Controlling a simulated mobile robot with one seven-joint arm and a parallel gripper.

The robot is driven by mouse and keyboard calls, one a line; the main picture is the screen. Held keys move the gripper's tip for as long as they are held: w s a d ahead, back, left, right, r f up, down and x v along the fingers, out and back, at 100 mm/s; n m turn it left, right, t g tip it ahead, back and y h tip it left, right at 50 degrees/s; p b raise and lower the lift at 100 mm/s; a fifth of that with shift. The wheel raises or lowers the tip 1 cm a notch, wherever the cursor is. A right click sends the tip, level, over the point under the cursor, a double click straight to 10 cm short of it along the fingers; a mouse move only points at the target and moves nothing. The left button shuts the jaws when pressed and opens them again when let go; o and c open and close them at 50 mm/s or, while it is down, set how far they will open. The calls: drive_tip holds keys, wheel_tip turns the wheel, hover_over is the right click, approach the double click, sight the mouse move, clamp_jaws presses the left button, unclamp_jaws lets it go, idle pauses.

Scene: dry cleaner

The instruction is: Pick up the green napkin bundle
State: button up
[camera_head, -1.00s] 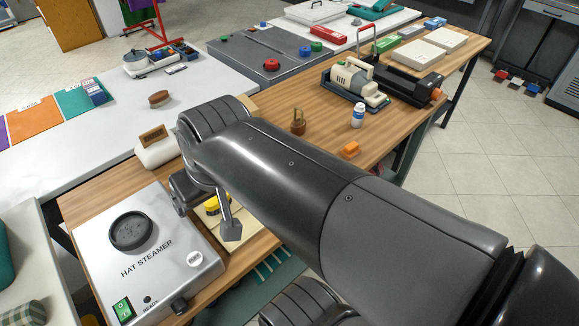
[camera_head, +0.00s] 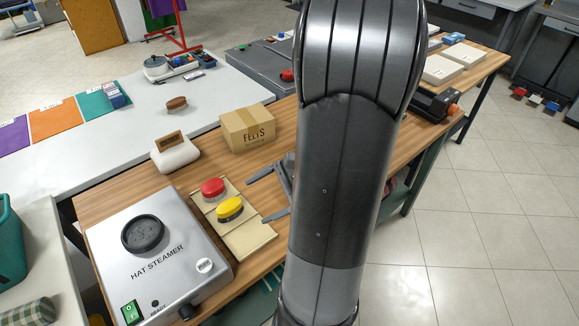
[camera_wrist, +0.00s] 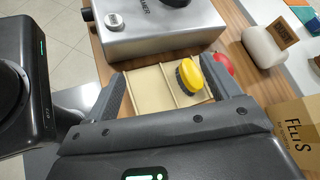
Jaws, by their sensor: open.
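A green checked cloth bundle (camera_head: 30,312), which looks like the napkin bundle, lies at the bottom left of the head view on a pale surface. The picture edge cuts it off, and it does not show in the wrist view. My gripper (camera_head: 266,196) is open and empty, far to the right of the bundle. Its fingers point left over the right side of a beige divided tray. In the wrist view my gripper (camera_wrist: 168,78) has the tray and the yellow-topped brush between its spread fingers, without visible grip on either.
The hat steamer (camera_head: 158,262) stands between my gripper and the bundle. The beige tray (camera_head: 250,239) holds yellow-topped (camera_head: 230,207) and red-topped (camera_head: 213,187) items. A FELTS box (camera_head: 247,130) and white roll (camera_head: 175,155) stand behind. A teal bin (camera_head: 10,245) is beside the bundle.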

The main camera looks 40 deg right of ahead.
drive_tip(key=s+d+f+m+t+h, duration=0.4)
drive_tip(key=d+f+m+t+h, duration=0.15)
drive_tip(key=d+m, duration=0.4)
drive_tip(key=s+d+f+m+t+h, duration=0.35)
drive_tip(key=d+f+m+t, duration=0.4)
drive_tip(key=d, duration=0.35)
drive_tip(key=shift+g+h, duration=0.3)
drive_tip(key=shift+h, duration=0.1)
drive_tip(key=w, duration=0.7)
drive_tip(key=w+r, duration=0.1)
drive_tip(key=w, duration=0.2)
drive_tip(key=shift+w+a, duration=0.4)
drive_tip(key=shift+c, duration=0.3)
drive_tip(key=c, duration=1.1)
